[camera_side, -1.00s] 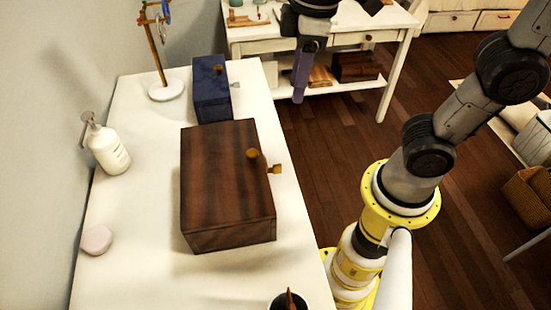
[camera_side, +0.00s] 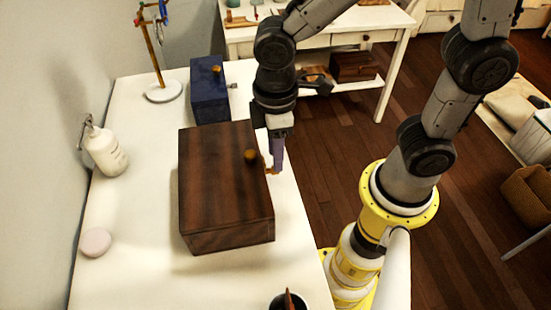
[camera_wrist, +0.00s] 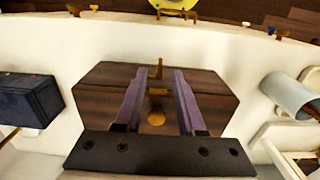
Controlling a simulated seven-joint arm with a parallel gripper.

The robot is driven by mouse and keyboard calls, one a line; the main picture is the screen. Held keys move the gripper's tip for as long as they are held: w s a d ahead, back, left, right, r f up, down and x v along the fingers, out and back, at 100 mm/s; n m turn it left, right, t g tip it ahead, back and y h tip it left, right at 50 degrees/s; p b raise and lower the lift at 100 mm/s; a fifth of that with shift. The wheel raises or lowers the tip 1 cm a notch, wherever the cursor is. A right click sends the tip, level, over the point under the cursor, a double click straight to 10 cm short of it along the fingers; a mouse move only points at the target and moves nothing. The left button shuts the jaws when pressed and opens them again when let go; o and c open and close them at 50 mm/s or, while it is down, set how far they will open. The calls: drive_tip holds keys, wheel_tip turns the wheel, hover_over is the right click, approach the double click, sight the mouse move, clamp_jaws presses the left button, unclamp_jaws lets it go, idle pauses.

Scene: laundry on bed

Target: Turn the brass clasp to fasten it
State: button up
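A dark wooden box (camera_side: 215,185) with a round brass knob (camera_side: 251,155) on top sits on the white table. Its brass clasp (camera_side: 270,170) sticks out from the right side, partly hidden by my gripper (camera_side: 277,170), which points down beside that side. In the wrist view, my gripper (camera_wrist: 159,73) has its two purple fingers apart, with the upright brass clasp (camera_wrist: 158,70) between their tips. A gap shows on both sides of the clasp, and the brass knob (camera_wrist: 156,118) is nearer the palm. I cannot tell whether a finger touches the clasp.
A blue box (camera_side: 208,92) with its own knob stands behind the wooden box. A white pump bottle (camera_side: 106,152), a pale round soap (camera_side: 95,242) and a jewelry stand (camera_side: 164,92) are on the left. A dark cup (camera_side: 283,302) stands at the front edge.

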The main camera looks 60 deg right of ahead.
drive_tip(key=shift+f, duration=1.45)
clamp_jaws()
